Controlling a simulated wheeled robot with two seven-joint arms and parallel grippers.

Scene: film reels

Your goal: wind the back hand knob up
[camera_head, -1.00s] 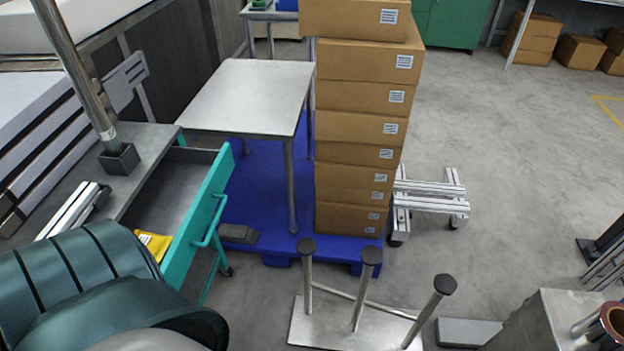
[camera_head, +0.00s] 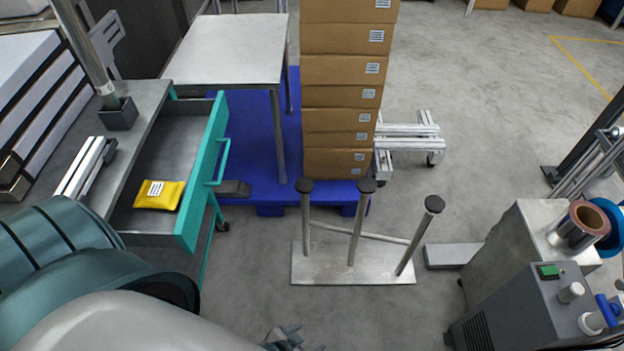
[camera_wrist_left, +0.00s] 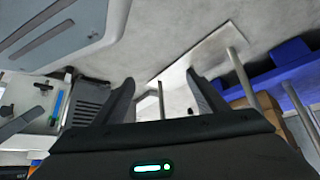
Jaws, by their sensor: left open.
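At the right edge of the head view stands a grey machine (camera_head: 515,318) with a green switch, a pale round knob (camera_head: 571,292) and a blue-handled knob (camera_head: 606,311). Behind it, a copper-coloured film roll (camera_head: 580,226) sits on a metal cabinet (camera_head: 535,228), against a blue disc (camera_head: 609,228) cut by the frame edge. I cannot tell which part is the back hand knob. My left gripper (camera_head: 287,338) is at the bottom, well left of the machine, open and empty. Its spread fingers also show in the left wrist view (camera_wrist_left: 160,84). My right gripper is out of view.
A metal plate with three posts (camera_head: 350,272) stands ahead of my left gripper. An open teal drawer (camera_head: 200,180) holding a yellow packet (camera_head: 159,194) is at left. Stacked boxes (camera_head: 345,95) stand on a blue pallet (camera_head: 245,150). Bare floor lies between gripper and machine.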

